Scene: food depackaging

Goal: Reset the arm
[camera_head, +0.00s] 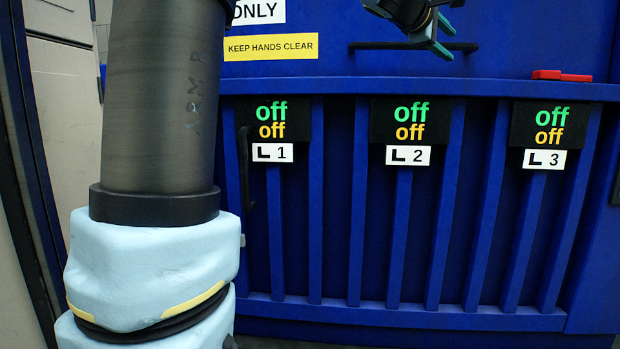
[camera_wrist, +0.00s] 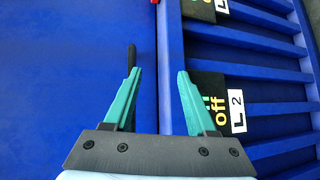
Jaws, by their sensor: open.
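My gripper (camera_head: 441,36) shows at the top right of the head view, in front of the blue machine's upper panel. In the wrist view my gripper (camera_wrist: 156,92) has its two teal fingers spread wide, with nothing between them but blue surface. My arm link marked "ARM R" (camera_head: 160,100) fills the left of the head view, above a pale blue joint cover. It hides part of the machine.
The blue machine (camera_head: 330,220) has slatted bars and "off" displays labelled L 1 (camera_head: 272,152), L 2 (camera_head: 408,155) and L 3 (camera_head: 544,159). A red object (camera_head: 562,75) lies on the ledge. A black bar handle (camera_head: 385,46) is behind my gripper. A "KEEP HANDS CLEAR" sign (camera_head: 271,47) is at upper left.

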